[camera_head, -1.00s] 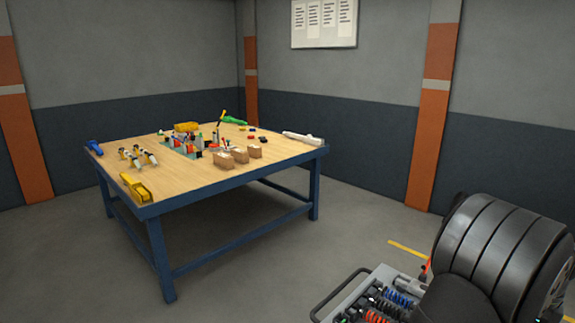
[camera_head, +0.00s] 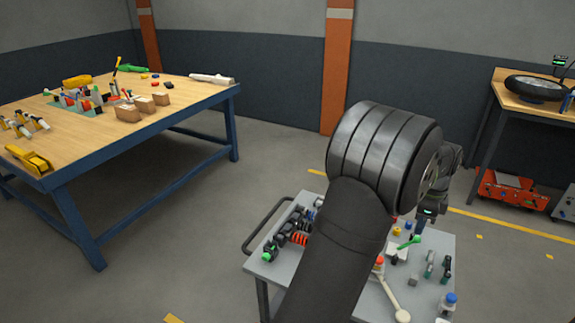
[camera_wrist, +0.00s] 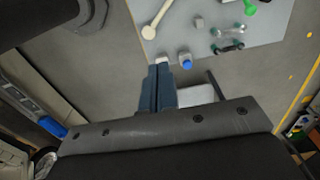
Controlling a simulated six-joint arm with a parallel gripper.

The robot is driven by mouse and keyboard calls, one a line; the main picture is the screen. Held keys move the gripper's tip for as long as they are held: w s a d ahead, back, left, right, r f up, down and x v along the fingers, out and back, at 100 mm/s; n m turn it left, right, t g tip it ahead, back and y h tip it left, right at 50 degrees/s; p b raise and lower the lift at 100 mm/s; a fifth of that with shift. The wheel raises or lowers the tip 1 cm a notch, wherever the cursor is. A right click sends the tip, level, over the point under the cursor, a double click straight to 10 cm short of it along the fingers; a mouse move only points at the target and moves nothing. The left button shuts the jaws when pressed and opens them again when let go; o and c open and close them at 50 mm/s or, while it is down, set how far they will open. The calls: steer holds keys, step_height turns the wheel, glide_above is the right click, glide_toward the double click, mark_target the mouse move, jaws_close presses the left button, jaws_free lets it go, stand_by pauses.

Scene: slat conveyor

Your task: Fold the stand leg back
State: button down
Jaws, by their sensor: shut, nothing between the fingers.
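My gripper (camera_wrist: 161,68) shows in the wrist view with its two blue-grey fingers together and nothing between them. Its tips are near the edge of a grey cart top (camera_wrist: 230,22), close to a small blue-capped container (camera_wrist: 186,59). In the head view my gripper is mostly hidden behind my arm, above the right part of the cart top (camera_head: 440,258). I cannot pick out a stand leg in either view. A thin dark bar (camera_wrist: 215,85) lies right of my fingers in the wrist view; I cannot tell what it belongs to.
The cart carries a pale rod-shaped tool (camera_head: 391,290), a green-handled part (camera_head: 408,243), a blue-capped bottle (camera_head: 449,300) and several small parts. A wooden workbench (camera_head: 175,92) stands at left. A spoked wheel (camera_head: 536,88) lies on another bench, above a red unit (camera_head: 510,187). Open floor separates them.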

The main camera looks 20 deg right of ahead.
steer(key=m, duration=0.6)
glide_above(404, 317)
steer(key=w, duration=0.4)
step_height(404, 317, down, 16)
steer(key=f, duration=0.1)
steer(key=shift+s+a+f+m, duration=0.55)
steer(key=shift+a+f+m, duration=0.1)
steer(key=shift+f, duration=2.2)
steer(key=shift+s+a+f+m, duration=0.5)
steer(key=shift+a+f+m, duration=0.2)
steer(key=shift+f, duration=2.2)
steer(key=shift+s+a+f+m, duration=0.55)
steer(key=shift+a+f+m, duration=0.1)
steer(key=shift+f, duration=2.2)
steer(key=shift+s+d, duration=0.2)
steer(key=shift+d, duration=0.8)
steer(key=shift+s+d, duration=0.1)
steer(key=shift+d, duration=0.8)
